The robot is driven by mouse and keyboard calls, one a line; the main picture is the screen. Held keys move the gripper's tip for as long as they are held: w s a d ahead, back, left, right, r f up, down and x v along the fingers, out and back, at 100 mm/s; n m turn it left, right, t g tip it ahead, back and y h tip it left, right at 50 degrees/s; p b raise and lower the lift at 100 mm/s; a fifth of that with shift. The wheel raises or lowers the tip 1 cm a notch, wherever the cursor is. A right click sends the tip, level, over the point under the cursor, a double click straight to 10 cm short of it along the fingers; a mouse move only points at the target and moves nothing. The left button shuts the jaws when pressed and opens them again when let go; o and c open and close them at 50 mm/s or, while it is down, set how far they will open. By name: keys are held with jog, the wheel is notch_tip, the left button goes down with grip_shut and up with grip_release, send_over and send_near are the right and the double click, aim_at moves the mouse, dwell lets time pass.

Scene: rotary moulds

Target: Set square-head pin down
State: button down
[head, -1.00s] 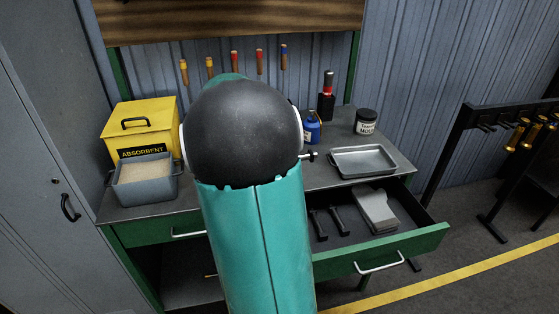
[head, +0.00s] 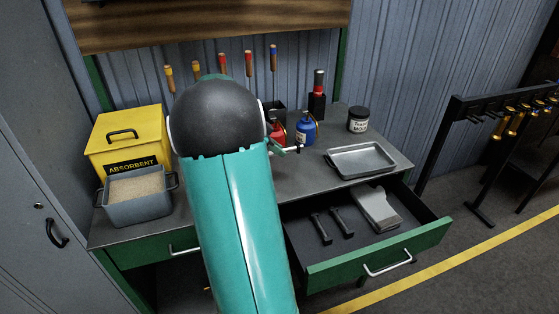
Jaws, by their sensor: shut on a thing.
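My gripper (head: 284,151) shows only in part, past the right side of my own dark, round arm joint. It is shut on a small, pale, thin piece with a dark end, which I take to be the square-head pin (head: 298,148). The pin is in front of the blue can and left of the metal tray in the picture. Its head shape is too small to make out, and I cannot tell whether it touches the bench top. My arm hides most of the gripper.
The grey bench (head: 296,178) holds a shallow metal tray (head: 361,159), a dark-lidded jar (head: 358,120), a blue can (head: 307,129), a red can (head: 277,131), a yellow absorbent box (head: 125,140) and a sand bin (head: 138,197). An open drawer (head: 378,256) juts forward. Bench between pin and tray is clear.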

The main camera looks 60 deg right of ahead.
jog(key=d+f, duration=0.2)
jog(key=w+d+f, duration=0.1)
jog(key=d+f, duration=0.3)
jog(key=shift+w+d+f, duration=0.15)
jog(key=shift+w+f, duration=0.05)
jog(key=shift+w, duration=0.1)
jog(key=shift+d+f, duration=0.15)
jog(key=shift+f, duration=1.5)
jog(key=shift+f, duration=0.1)
jog(key=c, duration=1.3)
grip_release()
jog(key=shift+f, duration=0.1)
jog(key=shift+c, duration=0.2)
